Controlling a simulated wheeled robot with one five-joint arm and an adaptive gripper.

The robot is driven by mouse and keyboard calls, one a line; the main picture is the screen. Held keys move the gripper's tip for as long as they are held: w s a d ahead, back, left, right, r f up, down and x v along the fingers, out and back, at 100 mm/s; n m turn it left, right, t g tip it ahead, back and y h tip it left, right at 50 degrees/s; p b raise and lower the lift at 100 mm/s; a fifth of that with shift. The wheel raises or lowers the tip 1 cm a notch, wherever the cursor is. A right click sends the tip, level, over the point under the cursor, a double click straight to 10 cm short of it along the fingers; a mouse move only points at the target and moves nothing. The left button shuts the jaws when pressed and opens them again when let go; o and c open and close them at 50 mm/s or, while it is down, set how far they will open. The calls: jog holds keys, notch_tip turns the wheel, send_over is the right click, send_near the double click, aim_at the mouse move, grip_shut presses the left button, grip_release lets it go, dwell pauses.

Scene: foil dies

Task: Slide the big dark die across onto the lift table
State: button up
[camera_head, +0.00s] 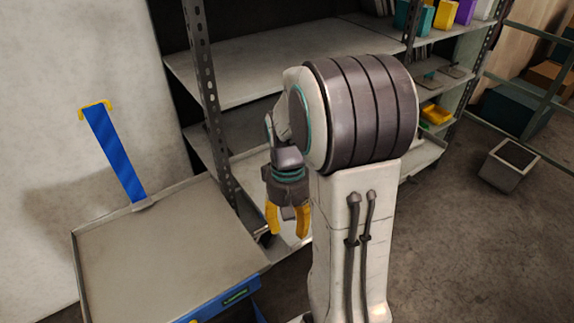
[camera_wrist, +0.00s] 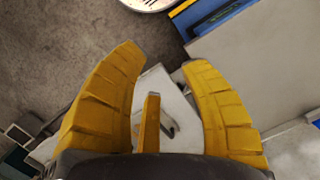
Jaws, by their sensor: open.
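The lift table (camera_head: 160,245) stands at the left in the head view, with a bare grey top, a blue side and a blue upright. In the wrist view its grey top (camera_wrist: 265,60) and blue edge show at the upper right. My gripper (camera_head: 288,222) hangs fingers down just right of the table, in front of the shelf rack. In the wrist view its yellow fingers (camera_wrist: 162,60) are spread and nothing is held between them. I cannot make out the big dark die for certain in either view; my arm hides part of the rack.
The metal shelf rack (camera_head: 285,62) stands behind my arm, its upright (camera_head: 207,100) close to the table. Coloured boxes (camera_head: 445,14) and a yellow bin (camera_head: 435,113) are on its far shelves. A grey bin (camera_head: 507,166) stands on open floor at the right.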

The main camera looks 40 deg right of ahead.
jog(key=w+d+f, duration=0.9)
jog(key=w+f, duration=0.1)
jog(key=w, duration=0.1)
jog(key=w+d+r+n+t, duration=0.1)
jog(key=w+d+r, duration=0.1)
jog(key=w, duration=0.3)
jog(key=w+d+r+n+t, duration=0.1)
jog(key=w+d+r, duration=0.2)
jog(key=w, duration=0.2)
jog(key=f+b, duration=0.3)
jog(key=f, duration=0.1)
jog(key=f+n+b, duration=0.1)
jog(key=f+b, duration=0.2)
jog(key=f, duration=0.1)
jog(key=f+n+b, duration=0.1)
jog(key=f+b, duration=0.2)
jog(key=f, duration=0.1)
jog(key=shift+s+a+h, duration=0.3)
jog(key=shift+a, duration=0.05)
jog(key=shift+c, duration=0.3)
grip_shut()
